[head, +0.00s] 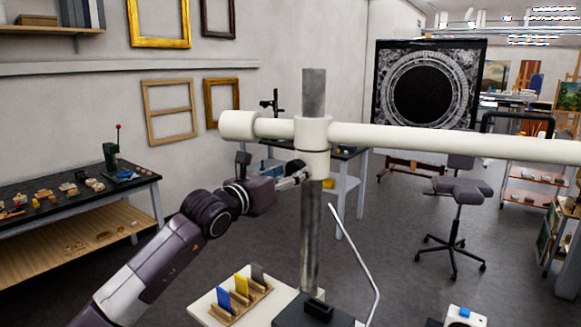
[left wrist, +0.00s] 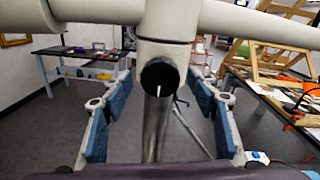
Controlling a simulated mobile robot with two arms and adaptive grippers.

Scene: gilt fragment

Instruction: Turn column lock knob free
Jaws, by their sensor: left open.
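The column lock knob (left wrist: 160,77) is a round black knob with a white line on its face. The line points down, near vertical. The knob sits on the front of the white collar (left wrist: 168,25) around the metal column (head: 313,92). My left gripper (head: 298,178) reaches the column from the left, just below the crossbar. In the left wrist view, its blue-padded fingers (left wrist: 160,88) stand wide open, one on each side of the knob, with gaps between. My right gripper is not in view.
A white crossbar (head: 440,141) runs right from the collar. Below stands a white surface with a wooden rack (head: 242,302) of coloured cards and a dark base (head: 312,311). A thin bent metal rod (head: 358,245) rises right of the column. A workbench (head: 75,190) stands left.

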